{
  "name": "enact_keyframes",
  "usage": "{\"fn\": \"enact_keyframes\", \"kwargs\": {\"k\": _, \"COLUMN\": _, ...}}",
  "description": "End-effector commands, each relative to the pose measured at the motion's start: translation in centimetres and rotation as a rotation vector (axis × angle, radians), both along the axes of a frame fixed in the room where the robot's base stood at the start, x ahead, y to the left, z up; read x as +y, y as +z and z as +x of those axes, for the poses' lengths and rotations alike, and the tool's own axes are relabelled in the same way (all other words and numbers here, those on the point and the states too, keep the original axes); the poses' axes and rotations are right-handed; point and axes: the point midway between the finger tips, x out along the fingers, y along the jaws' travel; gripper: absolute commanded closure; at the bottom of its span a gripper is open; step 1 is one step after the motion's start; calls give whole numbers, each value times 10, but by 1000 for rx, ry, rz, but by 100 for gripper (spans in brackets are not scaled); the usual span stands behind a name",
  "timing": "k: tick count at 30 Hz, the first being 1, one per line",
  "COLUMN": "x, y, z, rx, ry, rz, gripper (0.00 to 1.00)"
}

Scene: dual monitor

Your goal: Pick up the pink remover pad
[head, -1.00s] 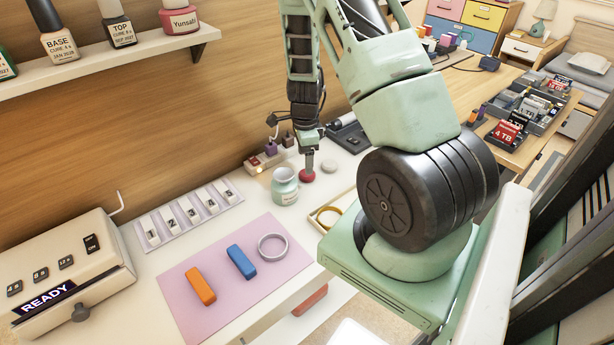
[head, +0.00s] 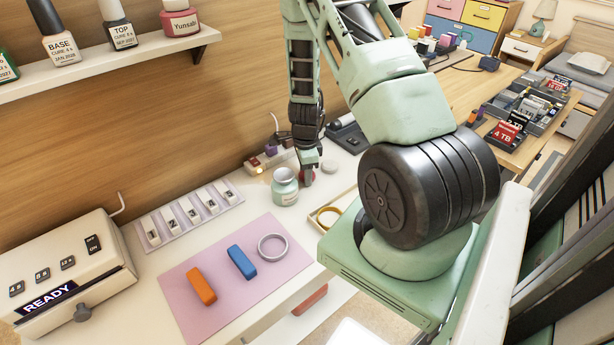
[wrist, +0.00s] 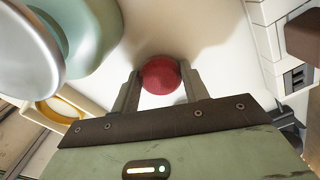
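The pink remover pad looks like a round, deep pinkish-red piece (wrist: 160,75). In the wrist view it lies between the fingertips of my gripper (wrist: 160,80), with one finger on each side. The fingers are spread about as wide as the pad, and I see no clear grip on it. In the head view my gripper (head: 307,178) is low over the white desk, just right of a pale green jar (head: 285,188). The pad (head: 312,175) is mostly hidden behind the fingers there.
The jar stands close on the left; its rim fills the wrist view's upper left. A whitish round pad (head: 329,166) lies right of my gripper. A tray with a yellow ring (head: 328,216) is in front. A power strip (head: 268,158) and black device (head: 347,137) lie behind.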

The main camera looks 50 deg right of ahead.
Motion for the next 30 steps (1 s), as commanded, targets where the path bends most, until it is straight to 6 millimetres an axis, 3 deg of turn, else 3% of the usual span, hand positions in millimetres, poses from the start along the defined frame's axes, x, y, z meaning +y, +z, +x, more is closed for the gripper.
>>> {"fn": "enact_keyframes", "kwargs": {"k": 11, "x": 0, "y": 6, "z": 0, "rx": -1, "ry": 1, "rz": -1, "gripper": 76}}
{"fn": "enact_keyframes", "kwargs": {"k": 21, "x": 0, "y": 68, "z": 2, "rx": -5, "ry": 3, "rz": -4, "gripper": 76}}
{"fn": "enact_keyframes", "kwargs": {"k": 30, "x": -5, "y": 105, "z": -4, "rx": -1, "ry": -2, "rz": -1, "gripper": 76}}
